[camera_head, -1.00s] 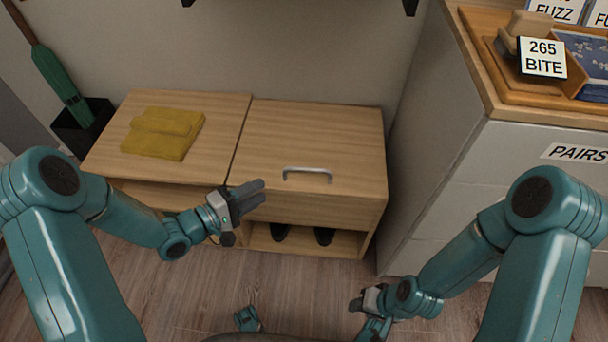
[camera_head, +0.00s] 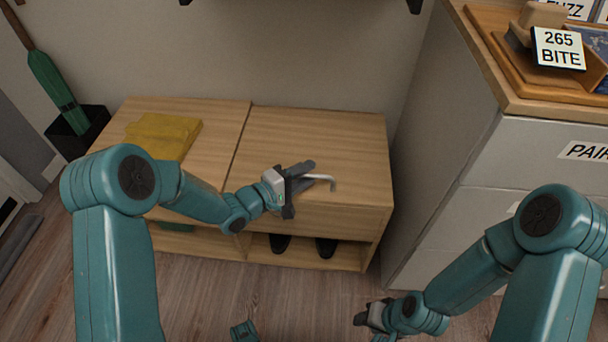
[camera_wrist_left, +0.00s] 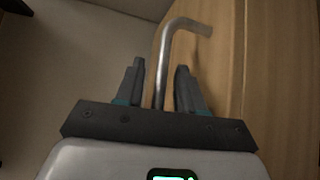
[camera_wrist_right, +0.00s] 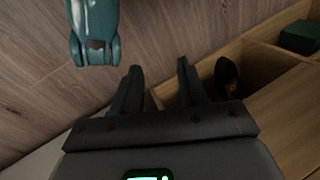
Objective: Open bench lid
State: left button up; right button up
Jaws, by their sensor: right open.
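The wooden bench (camera_head: 190,249) stands against the wall, its top split into two panels. The right panel, the lid (camera_head: 330,140), lies flat and carries a bent metal handle (camera_head: 322,179). My left gripper (camera_head: 305,176) is at the handle's left part. In the left wrist view the handle (camera_wrist_left: 165,60) runs between the two parted fingers (camera_wrist_left: 160,85), with a gap on either side, so the gripper looks open around it. My right gripper (camera_head: 362,312) is low in front of the bench, open and empty; its fingers (camera_wrist_right: 158,85) show apart in the right wrist view.
A folded yellow cloth (camera_head: 165,135) lies on the left panel. Dark shoes (camera_head: 326,246) stand in the bench's lower cubby. A white drawer cabinet (camera_head: 450,190) stands close on the right. A dark bin (camera_head: 80,135) with a green umbrella is at left. The floor in front is mostly clear.

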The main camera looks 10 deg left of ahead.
pick_arm(q)
grip_shut()
jog(key=w+r+n+g+p, duration=0.1)
jog(key=w+r+p, duration=0.4)
jog(key=p, duration=0.9)
jog(key=w+r+n+g+y+p, duration=0.1)
jog(key=w+r+p, duration=0.4)
jog(key=r+p, duration=0.7)
jog(key=shift+n+g+y+p, duration=0.3)
jog(key=shift+n+g+p, duration=0.2)
jog(key=shift+g+p, duration=0.55)
pick_arm(e)
notch_tip(320, 180, up, 28)
jog(key=s+a, duration=0.1)
jog(key=shift+s+a+f+n+g, duration=0.15)
jog(key=shift+s+n+g, duration=0.1)
jog(key=shift+n+g, duration=0.05)
pick_arm(q)
grip_release()
jog(key=p+v, duration=0.2)
jog(key=v, duration=1.4)
jog(key=shift+s, duration=0.25)
pick_arm(e)
jog(key=shift+r, duration=0.95)
